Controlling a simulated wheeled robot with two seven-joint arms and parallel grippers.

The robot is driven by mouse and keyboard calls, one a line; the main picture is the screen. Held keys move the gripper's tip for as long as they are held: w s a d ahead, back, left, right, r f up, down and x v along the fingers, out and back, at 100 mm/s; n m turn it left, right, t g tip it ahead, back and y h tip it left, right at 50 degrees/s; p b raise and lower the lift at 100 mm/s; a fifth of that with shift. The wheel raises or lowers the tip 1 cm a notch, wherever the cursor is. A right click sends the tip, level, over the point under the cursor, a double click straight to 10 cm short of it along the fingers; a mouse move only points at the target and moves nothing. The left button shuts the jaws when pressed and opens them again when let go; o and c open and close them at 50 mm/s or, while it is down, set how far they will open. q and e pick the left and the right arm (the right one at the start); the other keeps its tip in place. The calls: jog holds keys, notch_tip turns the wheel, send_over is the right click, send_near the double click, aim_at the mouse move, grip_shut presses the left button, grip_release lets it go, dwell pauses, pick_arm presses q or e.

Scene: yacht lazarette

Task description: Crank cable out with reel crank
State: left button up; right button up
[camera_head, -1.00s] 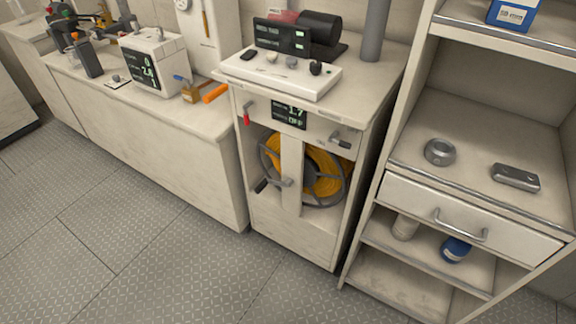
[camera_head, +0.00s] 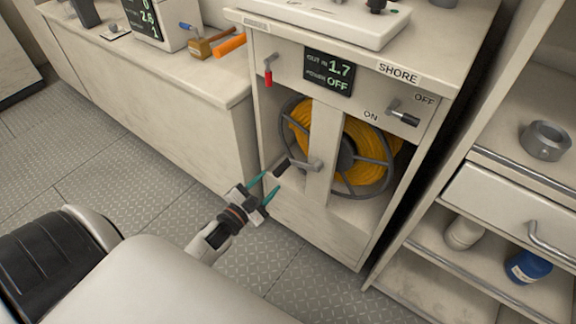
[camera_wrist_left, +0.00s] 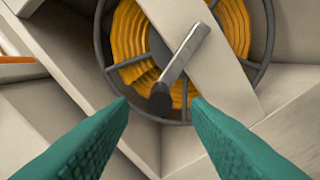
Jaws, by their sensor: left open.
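The cable reel (camera_head: 362,160) holds orange cable (camera_head: 376,150) inside the cabinet, behind a pale upright post (camera_head: 322,150). The reel crank (camera_head: 302,164) sticks out in front of the post, its arm pointing left to a dark handle (camera_head: 281,167). My left gripper (camera_head: 266,187) is open, with teal fingers just short of the handle. In the left wrist view the handle (camera_wrist_left: 160,101) shows end-on, between the fingertips (camera_wrist_left: 160,104), with the crank arm (camera_wrist_left: 182,60) rising to the right. No contact is visible. The display (camera_head: 329,72) reads 1.7 out and power OFF.
A SHORE lever (camera_head: 404,117) with ON and OFF labels and a red-handled lever (camera_head: 268,72) sit above the reel opening. An open shelf unit (camera_head: 470,200) stands at right, a counter (camera_head: 170,90) at left. The patterned floor in front is largely clear.

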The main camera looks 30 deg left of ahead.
aim_at(288, 162)
pick_arm(q)
jog(key=w, duration=0.5)
jog(key=w+b, duration=0.1)
jog(key=w, duration=0.2)
jog(key=shift+w+d+f, duration=0.1)
jog(key=shift+w+d, duration=0.2)
jog(key=shift+w, duration=0.05)
pick_arm(e)
notch_tip(288, 162, up, 4)
jog(key=shift+r, duration=0.2)
pick_arm(q)
grip_shut()
